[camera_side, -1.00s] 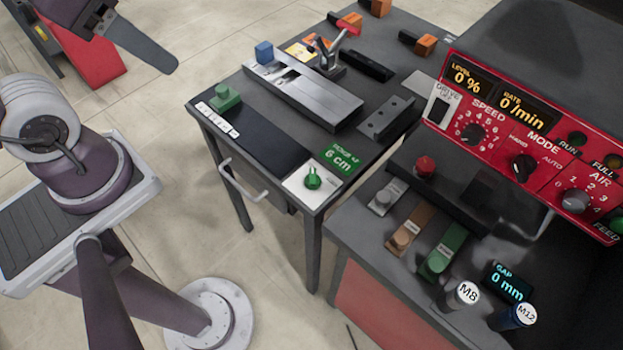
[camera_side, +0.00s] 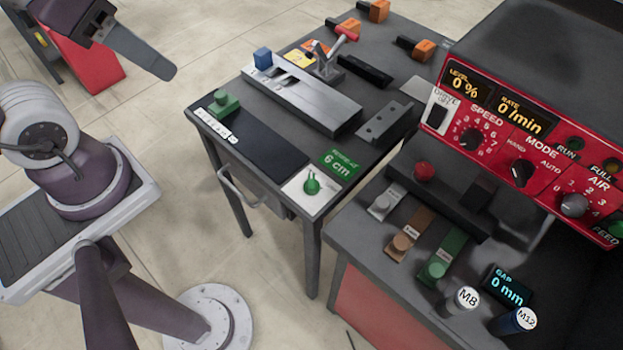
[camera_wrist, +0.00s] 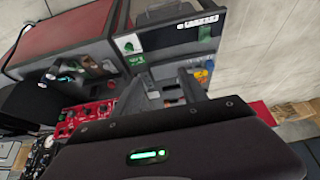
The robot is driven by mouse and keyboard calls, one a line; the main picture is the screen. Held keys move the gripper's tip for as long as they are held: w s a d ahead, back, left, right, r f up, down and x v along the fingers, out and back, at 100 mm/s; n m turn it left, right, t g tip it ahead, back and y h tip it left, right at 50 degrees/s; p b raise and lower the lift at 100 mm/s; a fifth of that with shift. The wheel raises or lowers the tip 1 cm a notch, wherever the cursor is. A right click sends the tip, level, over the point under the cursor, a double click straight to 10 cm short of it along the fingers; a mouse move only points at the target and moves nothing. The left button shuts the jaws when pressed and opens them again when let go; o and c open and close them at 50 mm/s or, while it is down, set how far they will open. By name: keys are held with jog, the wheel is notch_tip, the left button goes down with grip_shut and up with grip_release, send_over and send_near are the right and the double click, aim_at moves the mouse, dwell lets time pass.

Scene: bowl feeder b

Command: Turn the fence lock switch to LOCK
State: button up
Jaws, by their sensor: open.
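A green knob (camera_side: 311,186) stands on a white plate (camera_side: 298,197) at the near corner of the dark table, beside a green display reading 6 cm (camera_side: 339,163). It looks like the fence lock switch; its legend is too small to read. In the wrist view the knob (camera_wrist: 128,45) shows at the upper middle. My gripper (camera_side: 150,62) is at the upper left of the side view, well apart from the knob, with one finger clearly showing. In the wrist view its fingers (camera_wrist: 163,88) are spread and nothing is between them.
A green block (camera_side: 224,103), blue cube (camera_side: 262,58) and red-handled lever (camera_side: 345,36) stand farther back on the table. The red control panel (camera_side: 520,140) and the dark bench with several coloured pads are to the right. Open floor lies between my gripper and the table.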

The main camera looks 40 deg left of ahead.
jog(key=shift+w+d, duration=0.1)
jog(key=shift+w, duration=0.1)
jog(key=shift+c, duration=1.3)
jog(key=n+g, duration=0.5)
jog(key=n, duration=0.3)
send_over(312, 181)
jog(key=a, duration=0.2)
notch_tip(312, 181, down, 18)
jog(key=shift+n+g, duration=0.3)
jog(key=shift+n, duration=0.2)
jog(key=f, duration=0.4)
jog(key=d+f, duration=0.1)
jog(key=f, duration=0.3)
jog(key=d+f, duration=0.1)
jog(key=f, duration=0.3)
jog(key=shift+f, duration=0.5)
jog(key=shift+c, duration=0.2)
grip_shut()
